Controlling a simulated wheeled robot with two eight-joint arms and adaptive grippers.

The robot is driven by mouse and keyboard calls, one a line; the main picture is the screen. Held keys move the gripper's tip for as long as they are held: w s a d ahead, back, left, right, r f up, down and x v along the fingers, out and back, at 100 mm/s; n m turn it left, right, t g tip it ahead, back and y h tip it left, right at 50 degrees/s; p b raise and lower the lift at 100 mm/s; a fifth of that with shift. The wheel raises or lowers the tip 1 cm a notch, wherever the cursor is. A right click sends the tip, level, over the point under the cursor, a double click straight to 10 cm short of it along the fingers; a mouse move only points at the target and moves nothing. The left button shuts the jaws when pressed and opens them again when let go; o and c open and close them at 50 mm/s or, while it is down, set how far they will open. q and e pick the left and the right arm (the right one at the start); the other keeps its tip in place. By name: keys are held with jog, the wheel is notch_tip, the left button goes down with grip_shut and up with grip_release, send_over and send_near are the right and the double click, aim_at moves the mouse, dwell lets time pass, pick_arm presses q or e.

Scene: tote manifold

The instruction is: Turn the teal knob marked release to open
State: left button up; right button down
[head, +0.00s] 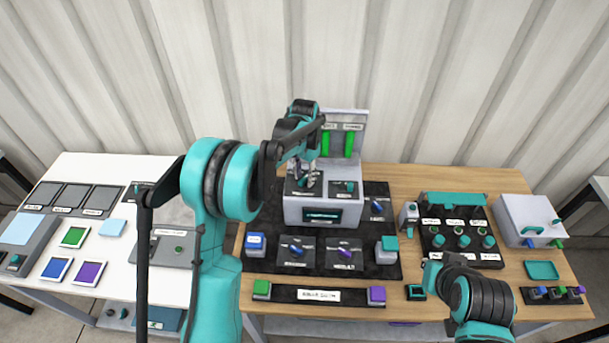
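A grey machine (293,213) stands on the wooden table, with a raised back panel carrying two green bars. Two dark plates lie on its top. The right plate has a small teal knob (350,186). My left gripper (308,181) points down over the left plate, and its fingers hide what is on that plate. I cannot tell whether the fingers touch a knob or how far apart they are. The labels are too small to read, so I cannot tell which knob is marked release. My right arm shows at the lower right; its gripper is not clearly visible.
A dark panel with blue (296,249) and purple (344,252) knobs lies before the machine. A teal-topped panel (454,198) with several knobs and a white box (520,215) stand at right. A white table with coloured tiles is at left.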

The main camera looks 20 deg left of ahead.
aim_at(304, 178)
pick_arm(q)
notch_tip(304, 178, up, 12)
dwell(0.6)
jog(key=s+f+n+t+b, duration=0.1)
jog(key=s+f+t+b, duration=0.1)
jog(key=s, duration=0.7)
jog(key=s+f+n+t+b, duration=0.2)
jog(key=s+f+b, duration=0.3)
jog(key=s, duration=0.4)
jog(key=s+f+n+t+b, duration=0.2)
jog(key=s+f+t+b, duration=0.1)
jog(key=s, duration=0.7)
jog(key=shift+a+f+b, duration=0.15)
jog(key=shift+f+b, duration=0.4)
jog(key=shift+f, duration=0.1)
